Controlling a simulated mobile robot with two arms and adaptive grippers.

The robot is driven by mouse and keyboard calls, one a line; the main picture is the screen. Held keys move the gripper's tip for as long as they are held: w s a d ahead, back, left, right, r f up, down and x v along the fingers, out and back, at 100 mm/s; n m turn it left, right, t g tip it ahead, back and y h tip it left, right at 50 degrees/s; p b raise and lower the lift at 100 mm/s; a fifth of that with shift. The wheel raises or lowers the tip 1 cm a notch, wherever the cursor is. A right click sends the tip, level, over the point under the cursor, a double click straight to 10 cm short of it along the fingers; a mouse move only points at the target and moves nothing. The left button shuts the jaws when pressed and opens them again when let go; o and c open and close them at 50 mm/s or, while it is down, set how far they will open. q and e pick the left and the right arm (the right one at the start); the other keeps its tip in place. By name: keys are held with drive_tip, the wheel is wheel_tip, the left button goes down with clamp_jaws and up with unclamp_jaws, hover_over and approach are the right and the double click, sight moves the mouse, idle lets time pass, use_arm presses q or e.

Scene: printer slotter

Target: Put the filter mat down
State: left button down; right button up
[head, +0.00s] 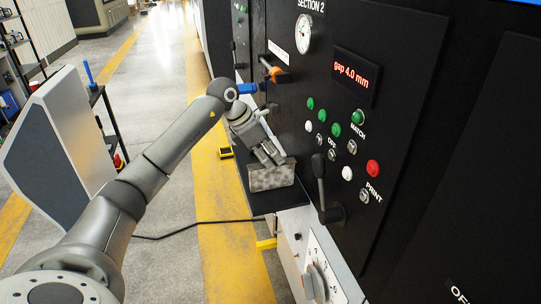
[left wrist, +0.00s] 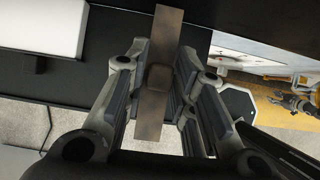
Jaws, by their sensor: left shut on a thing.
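The filter mat (head: 271,178) is a mottled grey-brown slab, seen upright at the black ledge beside the machine panel in the head view. My left gripper (head: 270,156) is shut on its upper part. In the left wrist view the mat (left wrist: 151,119) shows edge-on as a brown strip between the two fingers of the left gripper (left wrist: 158,78). I cannot tell whether its lower edge touches the ledge.
The black machine panel (head: 420,130) with buttons, a lever (head: 322,190) and a gauge (head: 304,33) stands close on the right. A black cable (head: 190,229) lies on the floor.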

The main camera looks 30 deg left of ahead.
use_arm(q)
drive_tip(key=c, duration=1.2)
unclamp_jaws()
drive_tip(key=shift+r, duration=0.1)
drive_tip(key=shift+r, duration=0.15)
drive_tip(key=b+v, duration=0.2)
drive_tip(key=v, duration=1)
drive_tip(key=shift+r, duration=0.4)
